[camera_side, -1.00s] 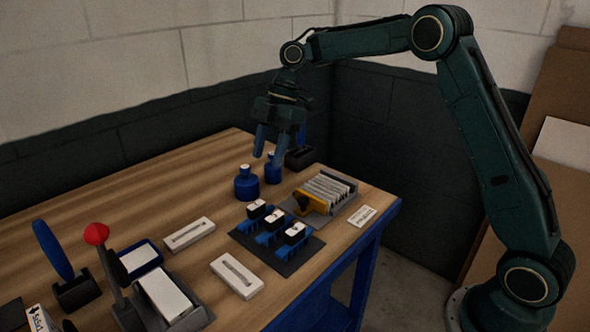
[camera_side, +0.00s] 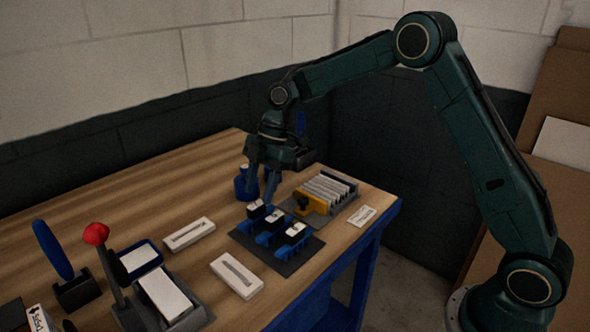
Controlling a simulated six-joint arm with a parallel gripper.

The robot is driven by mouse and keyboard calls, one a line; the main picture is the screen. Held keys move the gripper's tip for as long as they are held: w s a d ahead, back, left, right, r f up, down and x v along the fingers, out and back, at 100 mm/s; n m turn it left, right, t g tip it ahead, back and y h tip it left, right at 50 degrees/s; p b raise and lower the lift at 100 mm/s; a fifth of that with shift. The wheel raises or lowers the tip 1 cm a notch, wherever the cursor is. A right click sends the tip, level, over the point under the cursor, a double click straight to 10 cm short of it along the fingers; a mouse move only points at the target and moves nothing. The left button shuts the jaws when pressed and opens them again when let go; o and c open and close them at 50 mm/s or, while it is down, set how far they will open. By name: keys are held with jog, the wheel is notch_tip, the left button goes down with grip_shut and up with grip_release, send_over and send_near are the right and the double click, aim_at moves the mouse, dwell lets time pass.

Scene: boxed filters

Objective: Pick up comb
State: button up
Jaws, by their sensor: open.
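I cannot tell for sure which thing is the comb. A yellow part with a dark knob (camera_side: 309,204) sits at the left front of a grey rack holding several upright pale plates (camera_side: 328,188). My gripper (camera_side: 261,198) points down, open and empty, left of the yellow part. Its fingers are in front of the blue bottles in this view and close to the back of a dark mat (camera_side: 285,264). Blue holders with black, white-topped pieces (camera_side: 274,217) stand on that mat. The fingers partly hide the bottles, and whether they touch anything cannot be told.
Two white slotted boxes (camera_side: 188,232) (camera_side: 237,276) lie left of the mat. A red-knobbed lever (camera_side: 96,234), a blue-handled tool (camera_side: 52,248) and a white block in a grey holder (camera_side: 165,295) stand front left. A white label (camera_side: 361,216) lies near the right edge. The back left table is bare.

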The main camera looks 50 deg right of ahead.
aim_at(257, 203)
jog(key=shift+x, duration=2.6)
jog(key=shift+d, duration=0.15)
grip_shut()
